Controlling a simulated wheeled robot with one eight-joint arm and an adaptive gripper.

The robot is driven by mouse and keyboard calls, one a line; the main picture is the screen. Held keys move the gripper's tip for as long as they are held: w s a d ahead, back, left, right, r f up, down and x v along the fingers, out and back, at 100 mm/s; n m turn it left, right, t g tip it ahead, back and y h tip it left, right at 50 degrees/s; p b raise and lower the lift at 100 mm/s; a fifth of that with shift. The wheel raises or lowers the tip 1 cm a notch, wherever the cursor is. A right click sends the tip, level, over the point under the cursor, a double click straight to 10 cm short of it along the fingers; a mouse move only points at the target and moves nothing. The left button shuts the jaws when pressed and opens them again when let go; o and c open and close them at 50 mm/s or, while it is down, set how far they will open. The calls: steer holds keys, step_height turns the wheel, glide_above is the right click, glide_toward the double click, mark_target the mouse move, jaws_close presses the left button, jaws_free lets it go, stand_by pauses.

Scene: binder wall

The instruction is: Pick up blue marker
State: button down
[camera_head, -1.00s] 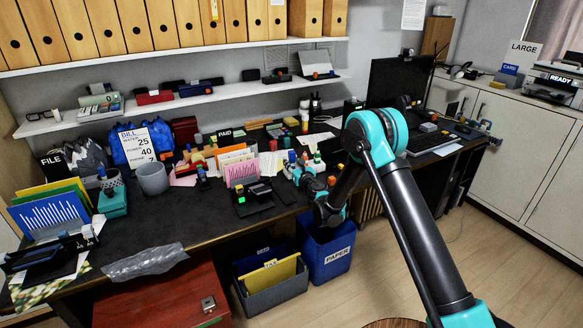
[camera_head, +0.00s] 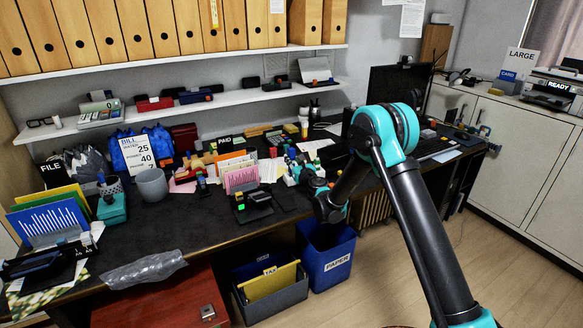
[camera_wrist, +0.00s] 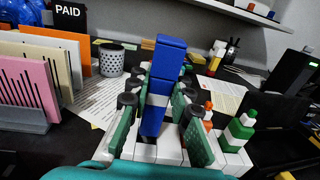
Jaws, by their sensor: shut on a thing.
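The blue marker (camera_wrist: 168,70) stands upright in the middle of the wrist view, with a white band around its lower part. My gripper (camera_wrist: 158,108) has its green fingers with dark pads on both sides of it and is shut on it. White blocks or slots show below and behind the fingers, and the marker's lower end is hidden among them. I cannot tell whether it touches them. In the head view my gripper (camera_head: 309,177) is small and partly hidden by my arm, above the desk's front edge.
A green-and-white marker (camera_wrist: 239,129) and a smaller orange-topped one stand close to the right. A paper sorter (camera_wrist: 22,122) with pink, orange and white cards is at the left. A dotted cup (camera_wrist: 111,60) stands behind. The black desk (camera_head: 190,230) is cluttered; blue bin (camera_head: 325,262) below.

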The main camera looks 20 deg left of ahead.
step_height(320, 180, up, 15)
steer(key=w+d+f+m+t+h, duration=0.1)
steer(key=w+d+m+h, duration=0.15)
steer(key=d, duration=0.75)
steer(key=w+d+f+m+t+h, duration=0.1)
steer(key=w+d+f+t+h, duration=0.15)
steer(key=d, duration=0.85)
steer(key=w+d+f+m+h, duration=0.1)
steer(key=w+d, duration=0.3)
steer(key=d, duration=0.6)
steer(key=s+d+f+m+h, duration=0.1)
steer(key=s+d+m+h, duration=0.1)
steer(key=d, duration=1.1)
steer(key=s+d+f+m+t+h, duration=0.1)
steer(key=d+h, duration=0.3)
steer(key=d, duration=1)
steer(key=shift+s+d+m+h, duration=0.3)
steer(key=shift+s+m, duration=0.1)
steer(key=shift+m, duration=0.25)
steer(key=shift+a+t, duration=0.15)
steer(key=shift+t, duration=0.1)
